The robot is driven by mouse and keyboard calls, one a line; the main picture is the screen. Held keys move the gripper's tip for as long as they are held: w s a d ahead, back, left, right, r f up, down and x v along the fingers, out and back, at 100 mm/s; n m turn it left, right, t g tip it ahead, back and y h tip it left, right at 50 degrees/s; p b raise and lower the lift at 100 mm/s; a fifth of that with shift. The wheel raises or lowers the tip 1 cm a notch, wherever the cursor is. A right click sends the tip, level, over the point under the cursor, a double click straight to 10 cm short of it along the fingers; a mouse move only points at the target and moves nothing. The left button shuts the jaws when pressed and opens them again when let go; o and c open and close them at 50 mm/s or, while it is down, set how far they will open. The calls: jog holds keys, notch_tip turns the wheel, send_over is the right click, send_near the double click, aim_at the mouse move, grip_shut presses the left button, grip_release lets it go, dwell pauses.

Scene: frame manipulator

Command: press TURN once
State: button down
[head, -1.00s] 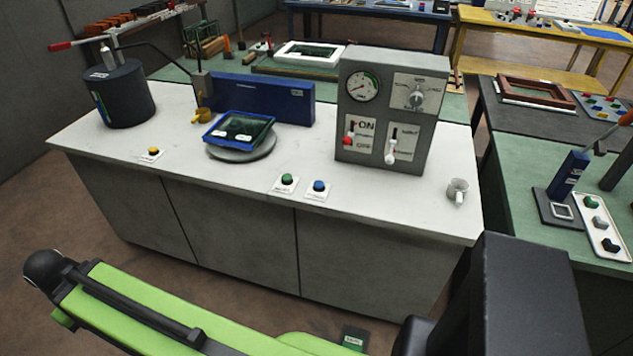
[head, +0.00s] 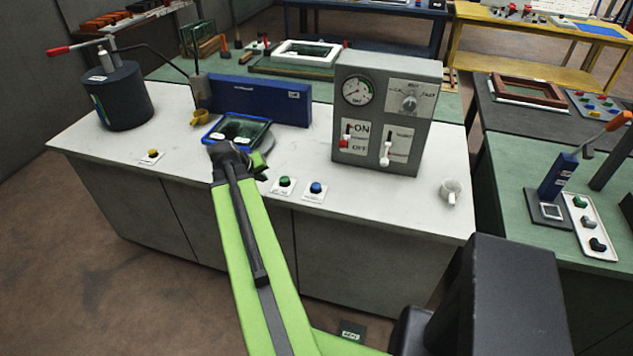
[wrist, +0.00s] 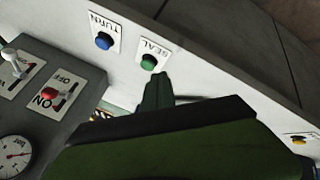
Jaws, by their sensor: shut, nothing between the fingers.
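The TURN button is a blue dome (head: 316,187) on a white card at the front of the white bench. In the wrist view the blue button (wrist: 104,41) sits beside the upside-down label TURN. The green SEAL button (head: 285,181) is just left of it in the head view and also shows in the wrist view (wrist: 148,62). My gripper (wrist: 161,80) is shut and empty. In the wrist view its tips appear just below the SEAL button, with TURN up and to the left. I cannot tell their height above the bench.
A grey control box (head: 385,115) with switches and a gauge stands behind and right of the buttons. A blue tray (head: 240,130) is behind my arm.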

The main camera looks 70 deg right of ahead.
notch_tip(320, 180, up, 4)
jog(key=m+g+h, duration=0.2)
send_over(314, 186)
jog(key=shift+s+p, duration=0.1)
jog(key=shift+p, duration=0.35)
jog(key=shift+a+f, duration=0.1)
jog(key=shift+f, duration=0.05)
notch_tip(314, 186, down, 9)
jog(key=b, duration=0.8)
jog(key=shift+r+b, duration=0.2)
jog(key=shift+b, duration=0.2)
jog(key=shift+f+b, duration=0.45)
